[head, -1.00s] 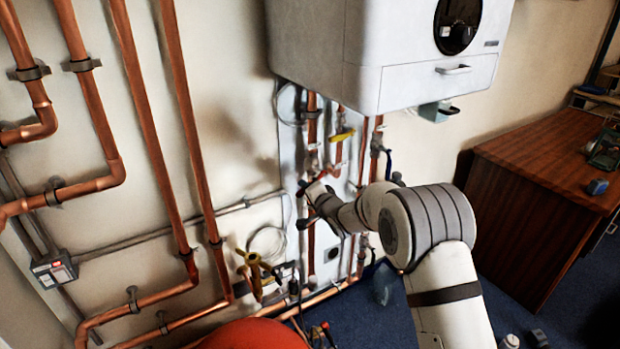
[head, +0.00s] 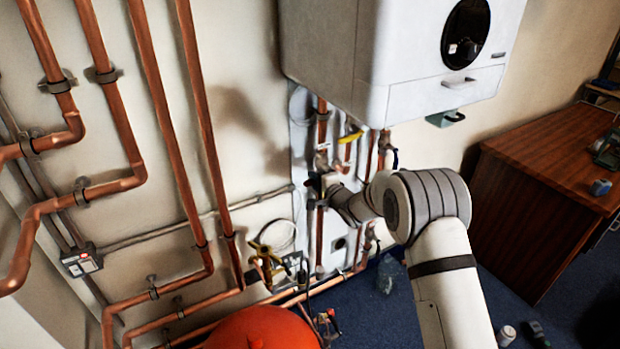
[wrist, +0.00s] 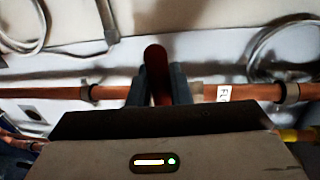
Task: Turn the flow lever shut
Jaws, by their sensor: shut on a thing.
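The flow lever (wrist: 157,72), a dark red handle, stands between my gripper's two grey fingers in the wrist view. My gripper (wrist: 158,84) is shut on it. Behind it a copper pipe runs across the picture, with a white label (wrist: 223,92) reading "FLO", partly cut off. The lever's lower end and the valve body are hidden behind the fingers and gripper body. In the head view my gripper (head: 318,187) is at the copper pipes below the white boiler (head: 345,50); the lever cannot be made out there.
Copper pipes (head: 160,130) cover the left wall. A red rounded vessel (head: 262,330) stands low in front. A wooden desk (head: 540,190) stands at right.

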